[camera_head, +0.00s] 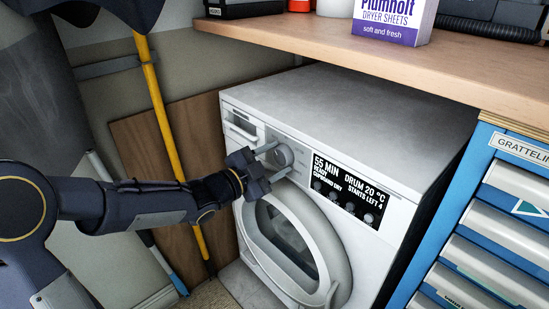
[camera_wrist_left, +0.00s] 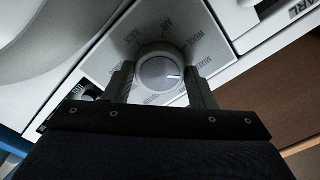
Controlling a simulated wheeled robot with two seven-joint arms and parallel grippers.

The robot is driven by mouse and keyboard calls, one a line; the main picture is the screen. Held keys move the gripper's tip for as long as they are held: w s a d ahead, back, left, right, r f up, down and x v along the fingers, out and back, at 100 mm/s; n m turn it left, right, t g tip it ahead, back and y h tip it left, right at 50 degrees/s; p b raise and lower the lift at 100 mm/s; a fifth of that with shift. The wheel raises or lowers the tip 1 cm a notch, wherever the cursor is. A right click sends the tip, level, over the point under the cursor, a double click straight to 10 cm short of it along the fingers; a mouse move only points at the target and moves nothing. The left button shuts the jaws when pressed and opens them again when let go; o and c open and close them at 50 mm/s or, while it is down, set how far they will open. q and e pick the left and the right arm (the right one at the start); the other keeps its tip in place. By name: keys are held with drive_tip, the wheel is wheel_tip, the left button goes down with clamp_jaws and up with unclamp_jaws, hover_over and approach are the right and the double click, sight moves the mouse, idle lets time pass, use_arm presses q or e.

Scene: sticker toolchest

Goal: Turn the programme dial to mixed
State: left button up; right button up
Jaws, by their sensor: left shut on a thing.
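The programme dial (camera_head: 284,155) is a round grey knob on the front panel of a white dryer (camera_head: 340,110). My left gripper (camera_head: 272,163) reaches it from the left and is shut on it, one finger on each side. In the left wrist view the dial (camera_wrist_left: 158,70) sits between the two fingers of the left gripper (camera_wrist_left: 158,80). Its pale pointer mark points to the picture's right, a little below the label that seems to read mixed (camera_wrist_left: 207,64). Other labels sit around the knob; some are hidden by the fingers. My right gripper is not in view.
The dryer's display (camera_head: 346,190) reads 55 min, ready, cupboard dry, drum 20 °C, starts left 4. The round door (camera_head: 335,262) is below the dial. A wooden worktop (camera_head: 440,65) overhangs behind, a blue drawer cabinet (camera_head: 485,150) stands right, a yellow pole (camera_head: 160,105) left.

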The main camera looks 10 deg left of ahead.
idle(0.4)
use_arm(q)
drive_tip(key=o, duration=1)
drive_tip(key=shift+c, duration=0.2)
drive_tip(key=p+v, duration=0.1)
drive_tip(key=v, duration=0.7)
drive_tip(key=shift+p, duration=0.4)
